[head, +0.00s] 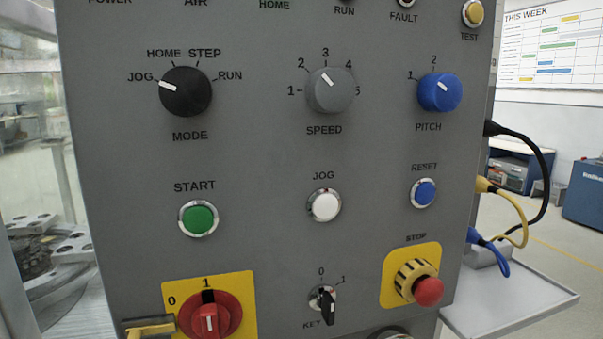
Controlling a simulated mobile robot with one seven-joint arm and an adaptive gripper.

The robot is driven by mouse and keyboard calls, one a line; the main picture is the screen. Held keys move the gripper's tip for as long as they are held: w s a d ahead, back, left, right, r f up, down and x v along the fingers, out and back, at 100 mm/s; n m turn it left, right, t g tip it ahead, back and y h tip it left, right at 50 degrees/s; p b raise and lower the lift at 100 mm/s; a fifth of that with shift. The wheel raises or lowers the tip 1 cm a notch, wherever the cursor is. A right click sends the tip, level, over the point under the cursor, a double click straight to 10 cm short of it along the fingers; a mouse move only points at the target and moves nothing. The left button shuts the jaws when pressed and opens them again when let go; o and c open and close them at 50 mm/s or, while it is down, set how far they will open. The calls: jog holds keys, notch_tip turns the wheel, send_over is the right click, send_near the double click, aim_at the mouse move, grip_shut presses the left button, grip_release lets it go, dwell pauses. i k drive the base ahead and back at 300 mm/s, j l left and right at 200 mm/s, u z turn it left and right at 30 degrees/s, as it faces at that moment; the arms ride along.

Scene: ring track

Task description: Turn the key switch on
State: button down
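The key switch (323,297) is low on the grey control panel, right of the red rotary switch. It has a metal ring with a black key in it. The key stands roughly upright, its top end toward the 0 mark; the 1 mark is up and to the right. The label KEY is below left.
The red rotary switch (209,316) on a yellow plate is left of the key. The red stop button (429,291) juts out to the right. The white jog button (325,205) is above. Cables (520,215) and a grey shelf (510,298) are beside the panel.

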aim_at(322, 296)
jog(key=k+l+z, duration=0.1)
jog(key=k, duration=0.95)
